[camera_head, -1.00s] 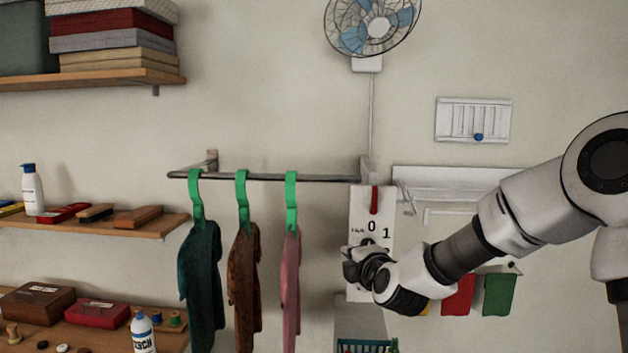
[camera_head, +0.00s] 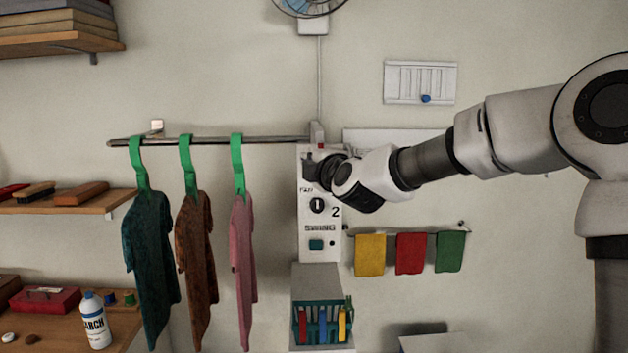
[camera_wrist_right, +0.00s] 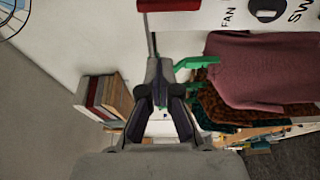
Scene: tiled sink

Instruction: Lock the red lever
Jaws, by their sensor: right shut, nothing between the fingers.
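The red lever is mostly hidden behind my right gripper in the head view; a small red part (camera_head: 320,146) shows at the top of the white control panel (camera_head: 309,240). In the right wrist view the lever's red handle (camera_wrist_right: 168,5) shows at the top edge, beyond the fingertips. My right gripper (camera_head: 310,166) is at the panel's upper part, just below that red part. In the right wrist view its fingers (camera_wrist_right: 160,92) are shut with nothing between them. I cannot tell whether it touches the lever or panel. My left gripper is not in view.
Three garments on green hangers (camera_head: 187,168) hang from a rail (camera_head: 215,140) left of the panel. A basket (camera_head: 321,322) sits below the panel. Three coloured cloths (camera_head: 410,253) hang to the right. A wall box with a blue knob (camera_head: 420,82) is at upper right.

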